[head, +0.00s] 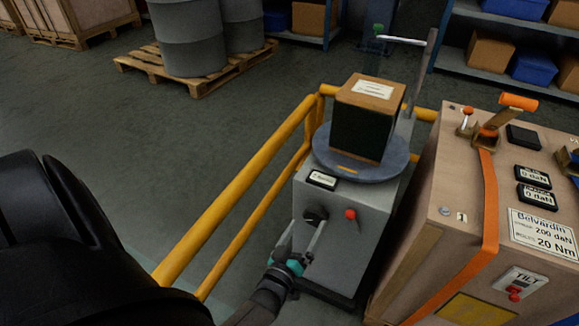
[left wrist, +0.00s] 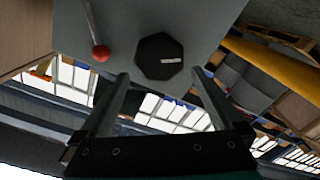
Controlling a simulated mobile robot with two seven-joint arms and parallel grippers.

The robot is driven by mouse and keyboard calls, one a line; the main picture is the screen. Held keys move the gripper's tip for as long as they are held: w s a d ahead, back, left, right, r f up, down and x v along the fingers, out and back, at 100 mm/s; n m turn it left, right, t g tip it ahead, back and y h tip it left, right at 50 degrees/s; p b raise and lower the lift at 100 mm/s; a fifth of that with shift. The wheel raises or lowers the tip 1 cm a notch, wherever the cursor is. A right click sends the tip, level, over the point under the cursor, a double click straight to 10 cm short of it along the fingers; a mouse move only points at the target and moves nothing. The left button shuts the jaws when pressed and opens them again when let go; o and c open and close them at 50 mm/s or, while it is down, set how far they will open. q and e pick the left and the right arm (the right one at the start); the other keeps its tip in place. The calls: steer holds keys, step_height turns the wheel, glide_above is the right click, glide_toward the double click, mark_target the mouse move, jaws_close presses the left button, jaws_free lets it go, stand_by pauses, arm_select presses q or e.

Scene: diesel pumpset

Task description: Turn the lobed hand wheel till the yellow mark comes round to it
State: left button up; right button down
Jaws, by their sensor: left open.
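The dark lobed hand wheel (head: 316,214) is on the front of a grey cabinet (head: 341,235). In the left wrist view the wheel (left wrist: 158,57) looks many-sided, with a pale bar across it. My left gripper (head: 303,240) is open and points at the wheel. In the left wrist view the fingertips (left wrist: 160,76) lie to either side of the wheel's lower edge; I cannot tell if they touch it. A round grey turntable (head: 325,158) on the cabinet bears a dark box with a brown top (head: 371,93). A yellow mark (head: 347,169) shows on the turntable's near side.
A red-knobbed lever (head: 351,214) sits close right of the wheel; it also shows in the left wrist view (left wrist: 99,53). A yellow rail (head: 240,180) runs along the cabinet's left. A wooden console (head: 456,195) with an orange strap stands at right. Open floor lies left.

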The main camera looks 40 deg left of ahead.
arm_select(q)
steer(key=p+v, duration=0.2)
steer(key=v, duration=0.7)
steer(key=shift+s, duration=0.35)
arm_select(e)
steer(key=shift+g, duration=0.5)
steer(key=f, duration=0.2)
steer(key=s+f, duration=0.1)
steer(key=f, duration=0.2)
steer(key=shift+s+d, duration=0.15)
arm_select(q)
steer(key=shift+w, duration=0.1)
